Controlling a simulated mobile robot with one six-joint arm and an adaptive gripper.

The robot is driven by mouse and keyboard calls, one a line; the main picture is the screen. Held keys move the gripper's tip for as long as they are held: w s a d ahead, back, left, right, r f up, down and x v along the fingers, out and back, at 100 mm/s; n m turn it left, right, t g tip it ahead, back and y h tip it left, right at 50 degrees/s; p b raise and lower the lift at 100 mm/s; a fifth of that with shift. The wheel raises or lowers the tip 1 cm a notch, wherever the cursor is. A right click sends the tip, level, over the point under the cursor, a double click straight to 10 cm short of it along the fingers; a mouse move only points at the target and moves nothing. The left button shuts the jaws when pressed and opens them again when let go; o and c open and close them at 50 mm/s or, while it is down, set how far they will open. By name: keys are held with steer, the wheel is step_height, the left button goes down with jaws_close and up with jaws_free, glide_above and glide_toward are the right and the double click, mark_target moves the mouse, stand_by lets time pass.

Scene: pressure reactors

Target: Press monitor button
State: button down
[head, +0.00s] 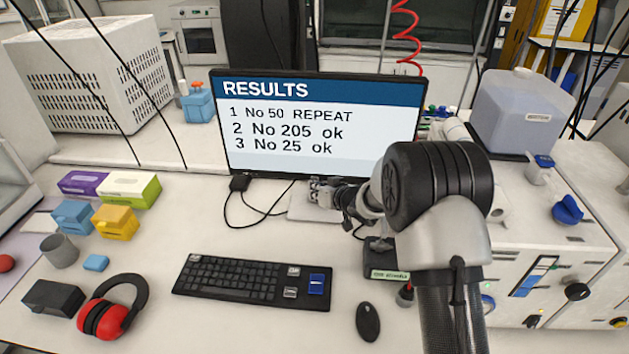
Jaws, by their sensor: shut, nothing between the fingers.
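The monitor (322,160) stands upright at the back of the bench. Its lit screen reads RESULTS, with No 50 REPEAT, No 205 ok and No 25 ok. My gripper (318,193) is shut and empty. It appears just below the lower edge of the monitor, right of centre, and points to the left. I cannot tell whether it touches the monitor or its base. No monitor button can be made out. My arm and gripper hide part of the monitor's lower right side.
A black keyboard (235,280) with a blue key and a mouse (368,321) lie in front. A small dark box with a green label (389,274) is beside my arm. Red-black headphones (105,318) and small coloured boxes (115,221) are at left. Reactor equipment (545,235) stands at right.

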steer(key=shift+s, duration=0.4)
steer(key=s+b, duration=0.2)
steer(key=s, duration=0.3)
steer(key=shift+a, duration=0.15)
stand_by(0.7)
